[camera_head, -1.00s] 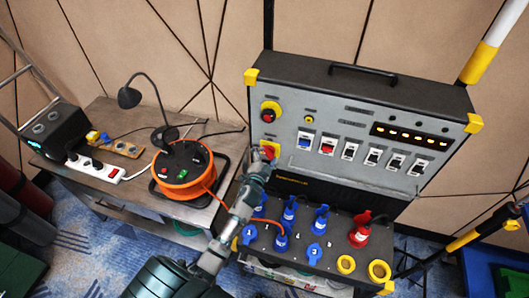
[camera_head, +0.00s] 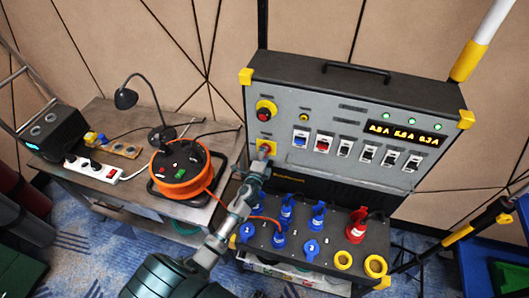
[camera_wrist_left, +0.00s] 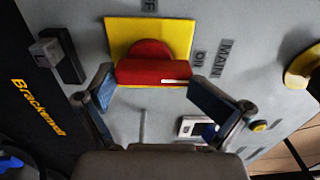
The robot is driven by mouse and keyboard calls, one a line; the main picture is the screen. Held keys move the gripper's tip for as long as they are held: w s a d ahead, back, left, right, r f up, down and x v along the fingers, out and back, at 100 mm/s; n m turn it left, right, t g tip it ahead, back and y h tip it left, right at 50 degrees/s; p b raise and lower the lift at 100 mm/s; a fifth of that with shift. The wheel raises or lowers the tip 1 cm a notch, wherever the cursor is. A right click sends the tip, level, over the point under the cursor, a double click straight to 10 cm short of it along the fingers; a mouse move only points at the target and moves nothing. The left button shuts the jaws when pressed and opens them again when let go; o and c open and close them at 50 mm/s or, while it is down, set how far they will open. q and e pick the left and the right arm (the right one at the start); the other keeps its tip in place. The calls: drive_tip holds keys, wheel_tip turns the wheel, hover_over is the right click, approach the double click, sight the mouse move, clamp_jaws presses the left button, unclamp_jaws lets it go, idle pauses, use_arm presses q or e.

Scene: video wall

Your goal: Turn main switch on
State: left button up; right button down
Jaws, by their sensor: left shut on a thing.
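The main switch is a red rotary handle (camera_wrist_left: 152,68) on a yellow square plate (camera_wrist_left: 121,34), with the labels MAIN and ON beside it in the left wrist view. The handle's white mark is at its end on the ON label's side. In the head view the switch's yellow plate (camera_head: 273,143) is on the panel's left side, below the red emergency button, and my left gripper (camera_head: 262,159) partly covers the switch. My right gripper is not in view.
The grey panel (camera_head: 350,110) has a row of breakers, a lit numeric display (camera_head: 404,133) and green lamps. Blue and red connectors (camera_head: 311,248) stand on the box below, close to my left arm. An orange cable reel (camera_head: 181,170) sits on the table at left.

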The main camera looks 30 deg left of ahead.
use_arm(q)
drive_tip(key=shift+s+f, duration=0.1)
drive_tip(key=shift+f, duration=0.45)
drive_tip(key=o, duration=0.8)
drive_tip(key=v, duration=0.8)
drive_tip(key=r+v, duration=0.1)
drive_tip(key=v, duration=0.3)
drive_tip(key=shift+d, duration=0.2)
drive_tip(key=shift+a, duration=0.2)
